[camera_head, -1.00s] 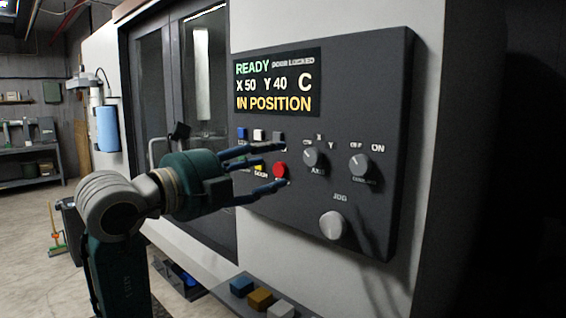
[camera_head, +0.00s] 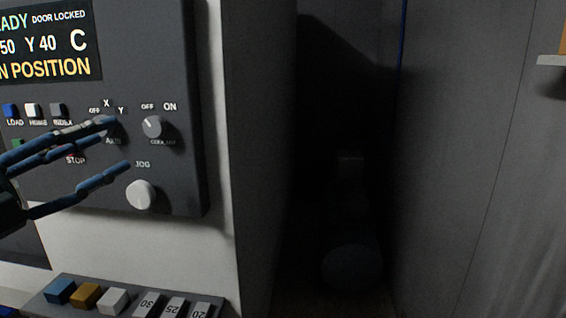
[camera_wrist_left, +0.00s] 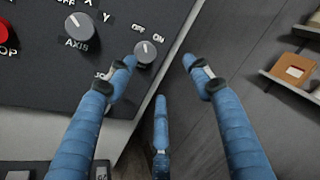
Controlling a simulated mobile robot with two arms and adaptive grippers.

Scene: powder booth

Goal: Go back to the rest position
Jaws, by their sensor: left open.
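My left gripper (camera_head: 118,145) is at the left of the head view, in front of the dark control panel (camera_head: 180,195). Its blue fingers are spread and hold nothing. In the left wrist view the open fingers (camera_wrist_left: 158,80) point toward the panel's coolant knob (camera_wrist_left: 145,52) and the panel edge. The coolant knob also shows in the head view (camera_head: 153,126). The jog knob (camera_head: 141,194) is just below the fingertips. The fingers hide most of the axis knob in the head view. I cannot tell if a finger touches the panel. My right gripper is not in view.
A ledge below the panel holds a blue block (camera_head: 60,290), an orange block (camera_head: 86,295), a white block (camera_head: 113,301) and several numbered pieces (camera_head: 148,302). A dark gap (camera_head: 340,150) lies right of the machine. Shelves (camera_wrist_left: 292,72) show in the wrist view.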

